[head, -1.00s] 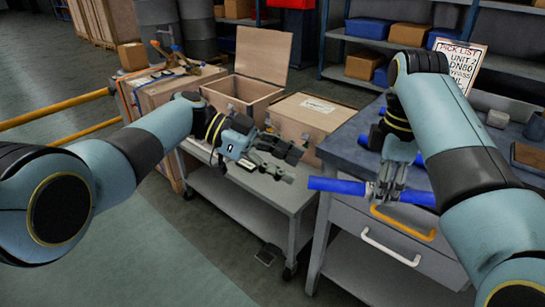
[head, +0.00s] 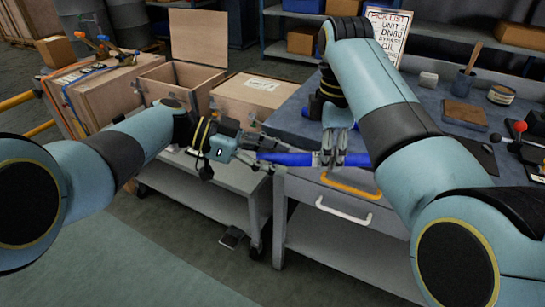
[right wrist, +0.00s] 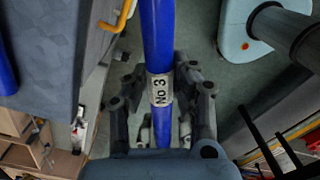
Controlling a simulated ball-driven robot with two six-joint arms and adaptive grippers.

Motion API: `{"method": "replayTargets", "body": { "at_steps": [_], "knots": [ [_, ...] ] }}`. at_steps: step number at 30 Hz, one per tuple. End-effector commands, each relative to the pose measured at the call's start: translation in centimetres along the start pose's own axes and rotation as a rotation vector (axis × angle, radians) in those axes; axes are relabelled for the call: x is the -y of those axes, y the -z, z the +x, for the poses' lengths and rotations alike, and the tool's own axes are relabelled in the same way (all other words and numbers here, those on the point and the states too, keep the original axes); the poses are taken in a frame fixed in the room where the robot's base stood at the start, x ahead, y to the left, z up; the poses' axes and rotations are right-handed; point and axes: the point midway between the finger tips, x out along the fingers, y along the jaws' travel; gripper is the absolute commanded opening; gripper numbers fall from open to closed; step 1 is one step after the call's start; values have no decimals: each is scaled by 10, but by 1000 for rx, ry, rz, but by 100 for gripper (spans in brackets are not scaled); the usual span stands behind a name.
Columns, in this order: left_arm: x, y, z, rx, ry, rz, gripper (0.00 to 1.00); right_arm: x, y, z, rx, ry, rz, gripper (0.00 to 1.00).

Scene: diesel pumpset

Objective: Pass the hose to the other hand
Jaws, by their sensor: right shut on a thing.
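The hose (head: 289,158) is a straight blue tube held roughly level in front of the workbench. My right gripper (head: 334,158) is shut on it near its middle. In the right wrist view the hose (right wrist: 157,35) passes between the fingers of the right gripper (right wrist: 160,88), beside a white label reading "No 3". My left gripper (head: 262,150) has its fingers apart at the hose's left end. The fingers partly hide that end, and I cannot tell whether they touch it.
The workbench (head: 290,121) has an orange handle (head: 350,187) and a white handle (head: 343,211) just below the hose. A grey cart (head: 215,178) with wooden boxes stands at left. A pick list (head: 388,35) and several small items are on the bench.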

Motion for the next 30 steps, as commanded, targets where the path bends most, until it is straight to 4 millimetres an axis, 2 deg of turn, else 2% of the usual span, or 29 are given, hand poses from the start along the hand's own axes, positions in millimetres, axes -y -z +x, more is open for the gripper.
{"method": "replayTargets", "body": {
  "at_steps": [1,8,10,11,16,25,28,30],
  "knots": [
    [0,0,0,0,0,0,30,0,0,0,0,0,0,0],
    [-1,0,0,-1,-2,-1,0,-1,0,0,1,-3,2,0],
    [-1,0,0,-2,-3,-1,0,-1,-1,0,1,-4,2,0],
    [-1,0,0,-2,-3,-1,0,-1,-1,0,1,-4,2,28],
    [-1,0,0,-2,-2,-1,0,-1,-1,0,1,-3,1,50],
    [0,0,0,-1,-1,0,0,0,-3,0,8,-3,-2,51],
    [0,0,0,-1,0,0,0,0,-19,-3,53,-14,-19,51],
    [0,0,0,-1,0,0,0,2,-41,-8,116,-24,-41,51]
  ]
}}
